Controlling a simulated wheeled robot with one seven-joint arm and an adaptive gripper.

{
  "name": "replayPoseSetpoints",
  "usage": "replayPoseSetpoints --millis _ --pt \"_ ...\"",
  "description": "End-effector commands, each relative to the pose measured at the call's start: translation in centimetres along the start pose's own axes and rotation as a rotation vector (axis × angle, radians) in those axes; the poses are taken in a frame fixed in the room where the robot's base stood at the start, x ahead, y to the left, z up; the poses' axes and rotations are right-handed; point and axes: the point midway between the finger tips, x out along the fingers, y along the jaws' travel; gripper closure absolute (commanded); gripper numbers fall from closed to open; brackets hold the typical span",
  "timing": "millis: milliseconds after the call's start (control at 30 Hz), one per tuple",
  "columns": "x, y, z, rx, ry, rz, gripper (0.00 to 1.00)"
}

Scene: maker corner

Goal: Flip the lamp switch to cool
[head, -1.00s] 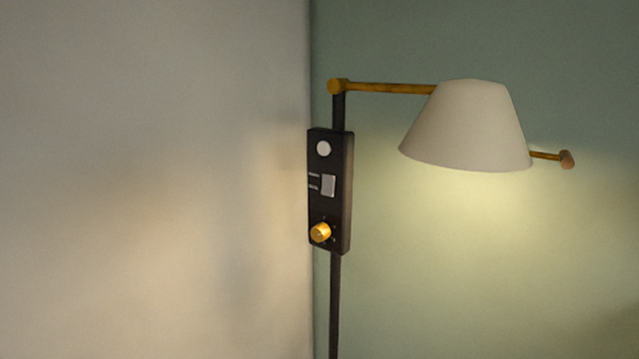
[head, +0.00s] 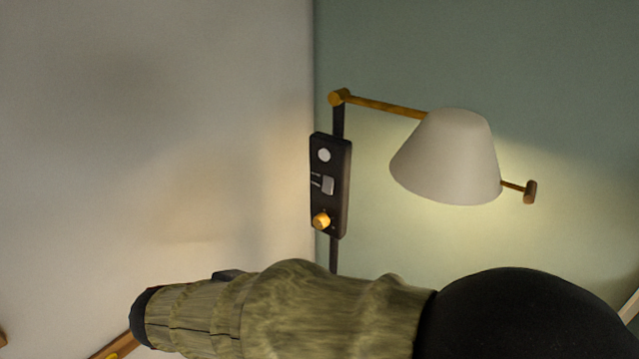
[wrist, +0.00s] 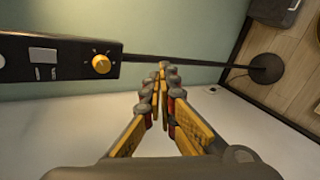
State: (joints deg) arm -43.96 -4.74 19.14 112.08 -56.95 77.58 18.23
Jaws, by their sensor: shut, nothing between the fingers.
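The lamp has a white shade (head: 447,160) on a brass arm, lit with a yellowish glow. Its black control panel (head: 343,205) is on the dark pole and carries a round white button (head: 323,155), a pale rocker switch (head: 328,185) with two small marks beside it, and a brass knob (head: 321,220). In the wrist view the panel (wrist: 70,62) lies at upper left, with the switch (wrist: 43,55) and knob (wrist: 101,64). My gripper (wrist: 162,72) is shut and empty. Its tips appear right of the knob, in front of the pole; contact cannot be told.
The pole (wrist: 190,60) runs to a round black base (wrist: 266,69) near a wooden floor. A dark object (wrist: 275,10) is at the top right. A pale wall (head: 150,130) stands close left of the panel. My sleeved arm fills the lower head view.

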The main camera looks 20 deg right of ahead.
Motion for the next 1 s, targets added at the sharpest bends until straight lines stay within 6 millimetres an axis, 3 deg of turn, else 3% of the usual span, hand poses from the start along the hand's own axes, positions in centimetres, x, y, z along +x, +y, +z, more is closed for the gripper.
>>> replayPoseSetpoints --millis 100,200,333,800,1000 --pt "-1.3 5.0 -1.7 0.049 -0.018 0.19 1.0" --pt "-2.5 8.9 -1.9 0.127 -0.025 0.32 1.0" --pt "-4.2 12.4 -1.2 0.223 -0.029 0.44 1.0" --pt "-4.5 13.1 -0.4 0.29 -0.039 0.47 1.0" --pt "-3.4 13.6 -0.2 0.289 -0.042 0.469 1.0"
